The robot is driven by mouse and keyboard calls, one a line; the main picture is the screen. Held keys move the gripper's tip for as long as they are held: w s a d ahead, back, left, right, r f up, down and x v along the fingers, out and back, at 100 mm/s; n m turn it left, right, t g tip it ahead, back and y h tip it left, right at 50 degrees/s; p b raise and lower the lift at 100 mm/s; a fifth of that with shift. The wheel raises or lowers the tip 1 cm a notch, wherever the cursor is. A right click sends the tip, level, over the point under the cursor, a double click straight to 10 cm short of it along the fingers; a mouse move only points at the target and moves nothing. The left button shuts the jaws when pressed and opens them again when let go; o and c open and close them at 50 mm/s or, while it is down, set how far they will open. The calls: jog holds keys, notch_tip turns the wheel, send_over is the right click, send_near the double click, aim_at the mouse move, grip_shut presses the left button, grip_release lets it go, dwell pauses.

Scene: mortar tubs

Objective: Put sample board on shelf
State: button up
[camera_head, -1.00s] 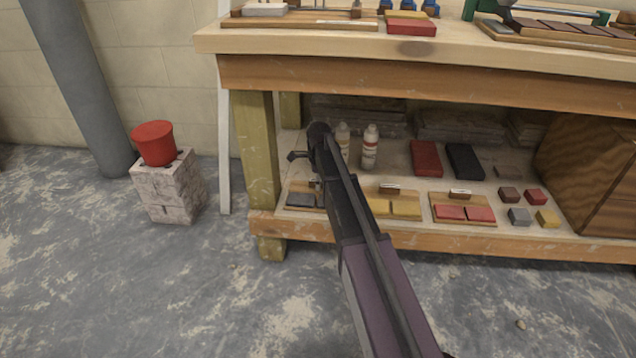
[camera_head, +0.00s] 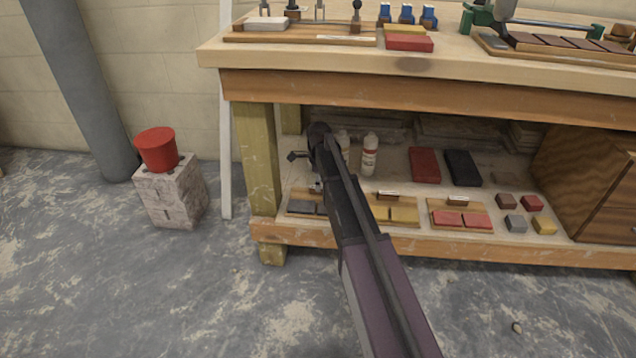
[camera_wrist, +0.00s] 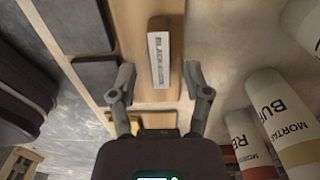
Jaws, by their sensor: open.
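A wooden sample board (camera_head: 293,209) with dark grey tiles lies at the left front of the bench's lower shelf, partly hidden by my arm. In the wrist view, the board (camera_wrist: 134,38) shows close up with dark tiles (camera_wrist: 98,76) and an upright label block (camera_wrist: 160,58) lettered "BLACK". My gripper (camera_wrist: 159,76) is open, one finger on each side of the label block, apart from it. Whether the fingers are level with the block is hard to tell. In the head view my gripper is mostly hidden behind my arm.
White mortar bottles (camera_head: 369,155) stand behind; they show close to the right finger in the wrist view (camera_wrist: 280,110). Boards with yellow tiles (camera_head: 404,214) and red tiles (camera_head: 476,220) lie to the right. The benchtop (camera_head: 460,68) overhangs the shelf. A red bucket (camera_head: 156,149) stands left.

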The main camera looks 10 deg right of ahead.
notch_tip(320, 180, up, 9)
jog(key=p, duration=0.8)
dwell(0.7)
jog(key=s+n, duration=2.1)
jog(key=s, duration=0.8)
jog(key=shift+a+n, duration=0.15)
jog(key=shift+n, duration=0.15)
jog(key=shift+s+r+p, duration=0.1)
jog(key=shift+p, duration=0.2)
notch_tip(320, 180, up, 46)
jog(key=p, duration=4.6)
